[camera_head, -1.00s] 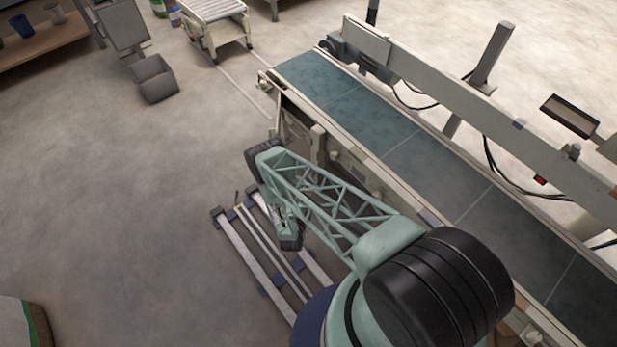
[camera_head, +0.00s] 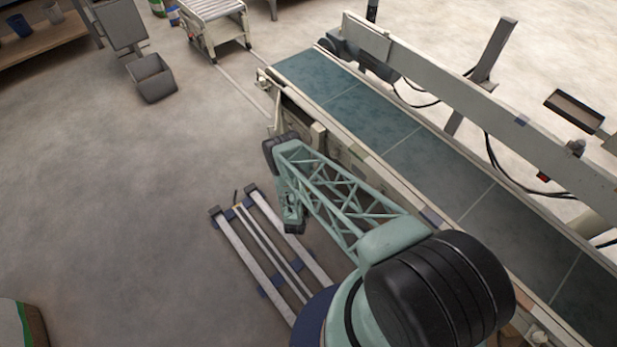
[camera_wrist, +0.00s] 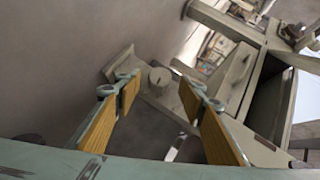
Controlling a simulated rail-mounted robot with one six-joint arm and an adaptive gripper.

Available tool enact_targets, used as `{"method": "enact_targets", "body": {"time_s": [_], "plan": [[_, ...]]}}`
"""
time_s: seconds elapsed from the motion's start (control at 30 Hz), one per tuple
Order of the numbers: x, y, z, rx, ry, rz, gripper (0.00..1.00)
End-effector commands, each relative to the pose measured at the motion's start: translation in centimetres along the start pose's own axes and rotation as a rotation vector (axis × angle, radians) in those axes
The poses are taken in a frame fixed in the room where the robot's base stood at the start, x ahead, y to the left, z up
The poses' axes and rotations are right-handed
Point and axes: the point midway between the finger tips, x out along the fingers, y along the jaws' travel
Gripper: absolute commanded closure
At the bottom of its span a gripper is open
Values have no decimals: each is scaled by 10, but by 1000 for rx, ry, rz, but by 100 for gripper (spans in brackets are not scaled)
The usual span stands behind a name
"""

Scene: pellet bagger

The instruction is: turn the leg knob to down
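In the wrist view, a pale round knob (camera_wrist: 160,77) stands on the grey end of a frame part, and I take it to be the leg knob. My gripper (camera_wrist: 161,87) is open, with a tan-padded finger on each side of the picture. The knob shows in the gap between the fingertips. The fingers look apart from it, but I cannot tell the depth. In the head view the knob cannot be made out, and my arm hides part of the conveyor's near side.
The conveyor (camera_head: 437,165) with its blue-green belt runs diagonally along the right. Its pale frame and leg parts are close to my fingers in the wrist view. A grey bin (camera_head: 151,79) stands on the floor at upper left.

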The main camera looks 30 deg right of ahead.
Motion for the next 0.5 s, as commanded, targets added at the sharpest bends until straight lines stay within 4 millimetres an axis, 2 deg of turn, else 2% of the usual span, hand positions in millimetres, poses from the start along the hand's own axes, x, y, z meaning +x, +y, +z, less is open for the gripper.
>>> {"method": "enact_targets", "body": {"time_s": [0.2,0.5], "plan": [[27,1,0,2,0,-1,63],[44,0,0,0,0,-1,63]]}}
